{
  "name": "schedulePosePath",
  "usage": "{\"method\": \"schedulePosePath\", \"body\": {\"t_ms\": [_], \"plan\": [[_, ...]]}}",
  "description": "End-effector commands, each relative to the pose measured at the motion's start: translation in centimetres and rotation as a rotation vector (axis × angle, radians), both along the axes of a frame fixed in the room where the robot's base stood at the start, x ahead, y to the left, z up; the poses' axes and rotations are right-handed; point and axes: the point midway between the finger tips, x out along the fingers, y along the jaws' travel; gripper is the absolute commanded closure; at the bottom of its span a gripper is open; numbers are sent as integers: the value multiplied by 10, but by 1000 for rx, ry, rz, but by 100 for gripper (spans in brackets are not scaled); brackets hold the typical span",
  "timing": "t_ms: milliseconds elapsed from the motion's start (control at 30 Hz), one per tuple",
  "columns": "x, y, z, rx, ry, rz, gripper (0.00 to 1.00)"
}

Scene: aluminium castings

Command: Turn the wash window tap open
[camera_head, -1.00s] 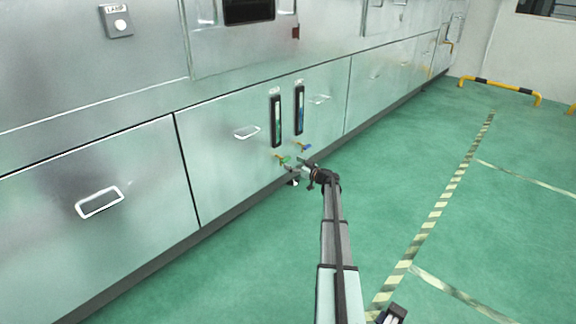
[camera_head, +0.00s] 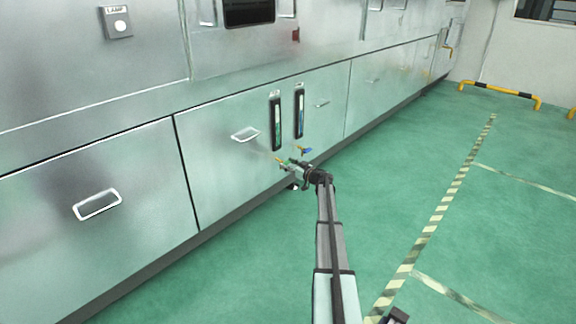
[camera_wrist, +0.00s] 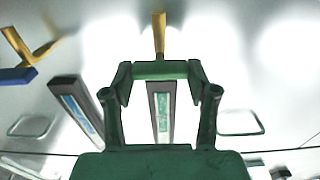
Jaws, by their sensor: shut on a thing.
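Two taps with yellow stems stick out low on the metal cabinet front, one with a green handle and one with a blue handle. My gripper (camera_head: 291,165) is at the green-handled tap. In the wrist view the green handle (camera_wrist: 160,70) lies across between my two fingertips (camera_wrist: 161,83), which are shut on it, and its yellow stem (camera_wrist: 159,34) runs up from it. The blue handle (camera_head: 304,150) is free, just right of my gripper. It also shows at the upper left of the wrist view (camera_wrist: 17,76). I cannot read a label on either tap.
Two upright sight gauges, one green (camera_head: 276,121) and one blue (camera_head: 299,112), are on the panel above the taps. Drawer-like handles (camera_head: 245,134) are on the cabinet panels. The green floor (camera_head: 420,190) to the right is open, with a striped line and a yellow-black barrier (camera_head: 500,91).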

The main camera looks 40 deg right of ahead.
Motion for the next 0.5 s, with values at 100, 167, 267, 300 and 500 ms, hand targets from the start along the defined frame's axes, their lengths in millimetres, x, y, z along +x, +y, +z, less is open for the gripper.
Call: {"method": "schedulePosePath", "body": {"t_ms": [100,167,267,300,500], "plan": [[1,0,1,-7,-1,0,77],[1,0,1,-16,-3,0,77],[1,0,3,-44,-9,0,77],[1,0,3,-61,-12,0,77],[1,1,5,-179,-34,0,77]]}}
